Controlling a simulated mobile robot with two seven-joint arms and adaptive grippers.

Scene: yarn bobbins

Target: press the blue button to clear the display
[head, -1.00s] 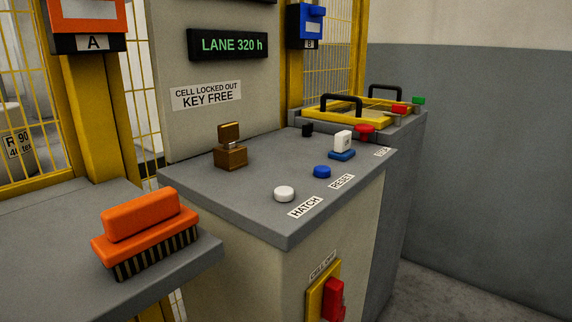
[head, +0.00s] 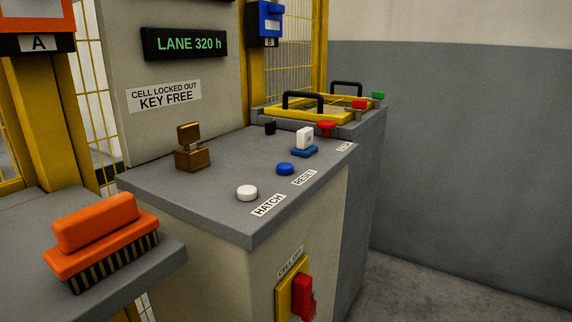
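The blue button (head: 285,169) sits on the grey console top (head: 225,212), beside a label reading RESET (head: 304,178). The display (head: 185,43) on the panel behind shows LANE 320 h in green. A white round button (head: 247,193) is nearer, beside the HATCH label (head: 268,205). A white block on a blue base (head: 304,140) stands just behind the blue button. Neither of my grippers is in view.
An orange brush (head: 100,240) lies on a grey shelf at the left. A brass key block (head: 192,155) and a red button (head: 326,127) are on the console. A yellow frame with black handles (head: 310,108) is behind. A red switch (head: 302,297) is on the console's front.

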